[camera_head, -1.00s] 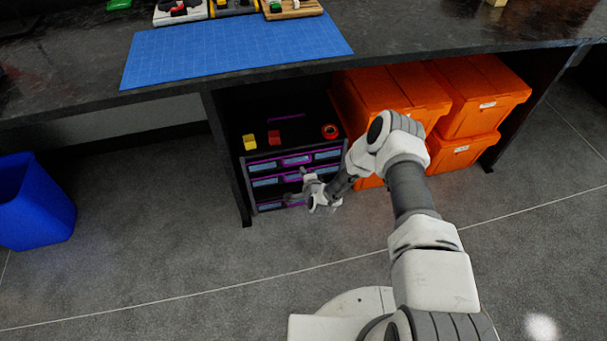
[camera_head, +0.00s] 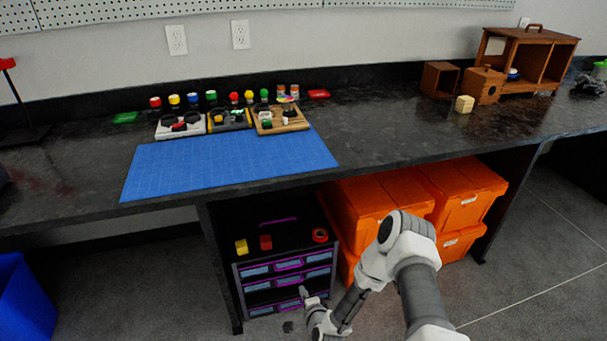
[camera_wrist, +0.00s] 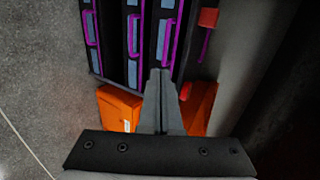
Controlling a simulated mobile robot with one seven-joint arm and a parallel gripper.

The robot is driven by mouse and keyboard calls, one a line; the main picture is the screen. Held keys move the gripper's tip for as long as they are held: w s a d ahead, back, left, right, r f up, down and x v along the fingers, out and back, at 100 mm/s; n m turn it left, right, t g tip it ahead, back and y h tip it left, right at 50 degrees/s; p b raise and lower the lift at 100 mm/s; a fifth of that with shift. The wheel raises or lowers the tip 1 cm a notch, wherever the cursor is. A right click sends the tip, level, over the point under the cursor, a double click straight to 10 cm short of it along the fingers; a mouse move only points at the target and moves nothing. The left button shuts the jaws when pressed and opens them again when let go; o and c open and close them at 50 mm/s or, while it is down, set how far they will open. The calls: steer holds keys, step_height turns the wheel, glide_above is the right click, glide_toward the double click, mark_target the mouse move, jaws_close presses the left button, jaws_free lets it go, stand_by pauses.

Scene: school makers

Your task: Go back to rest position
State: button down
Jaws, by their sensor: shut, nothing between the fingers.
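My gripper (camera_head: 303,292) is low in front of the drawer cabinet (camera_head: 240,300) under the bench, near its lower drawers in the head view. In the wrist view, the fingers of my gripper (camera_wrist: 160,75) are together with nothing between them. The drawer cabinet (camera_wrist: 133,40) fills the top of the wrist view, with purple-edged drawer fronts. I cannot tell whether the fingertips touch it. My arm reaches in from the lower right of the head view.
Orange bins (camera_head: 460,190) stand right of the cabinet. A yellow block (camera_head: 241,246), a red block (camera_head: 266,242) and a red ring (camera_head: 320,235) lie on the cabinet. The dark bench (camera_head: 400,140) overhangs it. A blue bin (camera_head: 25,305) stands left.

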steer(key=w+d+r+n+g, duration=0.1)
steer(key=w+d+r+n, duration=0.15)
steer(key=r, duration=0.55)
steer(key=w+d+r+n+g, duration=0.1)
steer(key=w+r+n, duration=0.15)
steer(key=r, duration=0.55)
steer(key=w+d+r+n+g, duration=0.1)
steer(key=d+r+n, duration=0.15)
steer(key=r, duration=0.55)
steer(key=s+d+r+n+g+h, duration=0.1)
steer(key=s+d+r+n+h, duration=0.15)
steer(key=s+r, duration=0.75)
steer(key=s+d+r+n+g+h, duration=0.1)
steer(key=s+d+r+n, duration=0.4)
steer(key=r, duration=0.8)
steer(key=s+r, duration=0.3)
steer(key=s, duration=0.6)
steer(key=s+r, duration=0.2)
steer(key=s, duration=0.7)
step_height(320, 180, up, 20)
steer(key=s+g+p, duration=0.1)
steer(key=p, duration=1.9)
steer(key=shift+d, duration=0.4)
